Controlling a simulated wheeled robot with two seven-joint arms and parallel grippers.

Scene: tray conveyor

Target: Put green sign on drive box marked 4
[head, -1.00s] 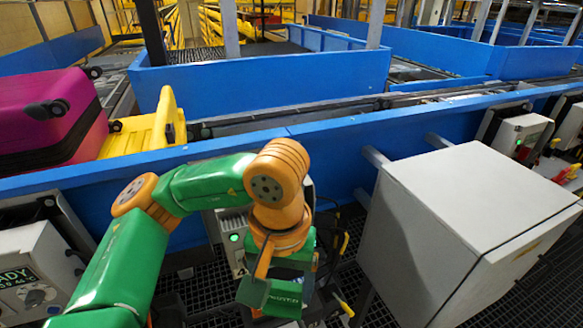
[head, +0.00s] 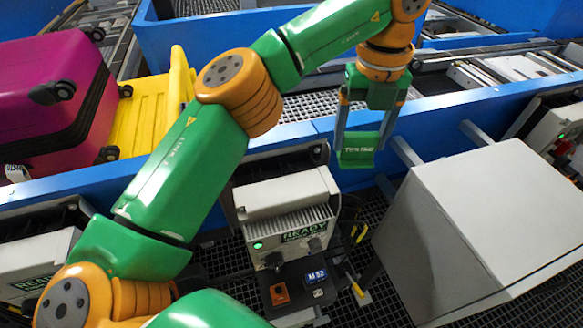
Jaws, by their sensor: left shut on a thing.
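My left gripper (head: 362,135) is shut on a green sign (head: 358,151) with white lettering that seems to read TESTED. It holds the sign up in front of the blue conveyor wall, above and right of the middle drive box. This grey drive box (head: 287,205) has a lit green lamp and a READY plate (head: 304,232). Its number is not readable now. Another drive box (head: 35,265) is partly hidden at the left behind my arm. A third drive box (head: 560,130) is cut off at the right edge. My right gripper is not in view.
A big grey cabinet (head: 490,225) stands right of the middle drive box. Below that box is a dark ledge with an orange part (head: 279,294) and a small M 53 display (head: 317,277). A magenta suitcase (head: 45,90) and yellow tray (head: 140,130) are on the conveyor.

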